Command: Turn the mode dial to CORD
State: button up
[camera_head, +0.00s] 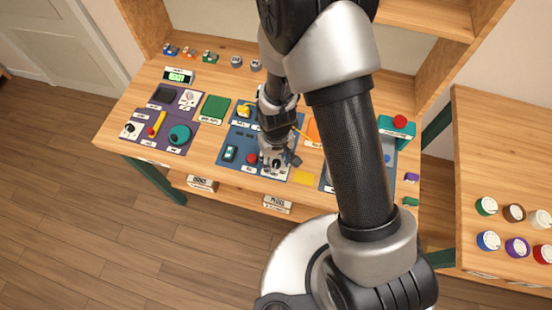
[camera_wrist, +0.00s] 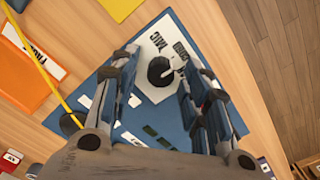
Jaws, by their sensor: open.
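The mode dial (camera_wrist: 160,71) is a small black knob with a lighter pointer line, set on a white plate (camera_wrist: 155,94) on a blue panel. My gripper (camera_wrist: 163,66) is open, with one finger on each side of the knob in the wrist view. I cannot tell whether either finger touches it. In the head view my gripper (camera_head: 279,158) is low over the blue panel (camera_head: 233,139), and the arm hides part of the panel.
A yellow cord (camera_wrist: 42,72) runs across the panel beside my gripper. A red button (camera_head: 252,158) and a green switch (camera_head: 230,153) sit left of it. A purple panel (camera_head: 165,137) lies further left.

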aim_at(276, 162)
notch_tip(276, 162, up, 12)
dwell(0.6)
